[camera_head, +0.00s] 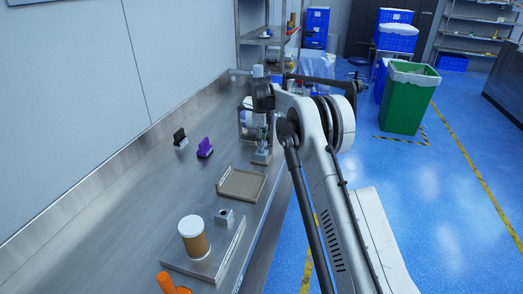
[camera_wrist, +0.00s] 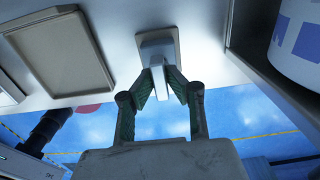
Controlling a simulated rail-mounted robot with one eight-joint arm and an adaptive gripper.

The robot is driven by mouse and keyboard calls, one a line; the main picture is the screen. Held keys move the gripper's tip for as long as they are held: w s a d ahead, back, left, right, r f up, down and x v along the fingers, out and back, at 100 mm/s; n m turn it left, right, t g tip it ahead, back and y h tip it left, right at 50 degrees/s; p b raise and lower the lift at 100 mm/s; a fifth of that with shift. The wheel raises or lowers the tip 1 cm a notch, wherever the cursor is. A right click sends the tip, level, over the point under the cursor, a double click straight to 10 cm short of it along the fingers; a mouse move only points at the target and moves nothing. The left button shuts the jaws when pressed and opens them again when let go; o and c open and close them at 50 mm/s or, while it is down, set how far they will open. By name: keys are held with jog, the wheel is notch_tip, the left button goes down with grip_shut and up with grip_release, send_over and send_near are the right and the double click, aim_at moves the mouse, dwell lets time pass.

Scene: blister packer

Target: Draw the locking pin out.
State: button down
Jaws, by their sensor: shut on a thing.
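My gripper (camera_wrist: 161,82) is shut on a grey post (camera_wrist: 158,66) that rises from a small square grey base (camera_wrist: 155,43) in the wrist view. The post appears to be the locking pin, but its lower part is not clear. In the head view, my gripper (camera_head: 261,138) points down above the same base (camera_head: 261,157), near the right edge of the steel bench. The fingers hide most of the post there. The post and base appear still together.
A shallow tan tray (camera_head: 241,184) lies nearer on the bench (camera_head: 130,215). A brown jar with white lid (camera_head: 193,240) and a small grey block (camera_head: 224,217) stand on a plate. Purple (camera_head: 204,148) and black (camera_head: 180,138) pieces stand left. An orange piece (camera_head: 172,285) is at the front.

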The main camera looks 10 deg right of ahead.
jog(key=shift+r+p, duration=0.35)
jog(key=shift+r, duration=1.15)
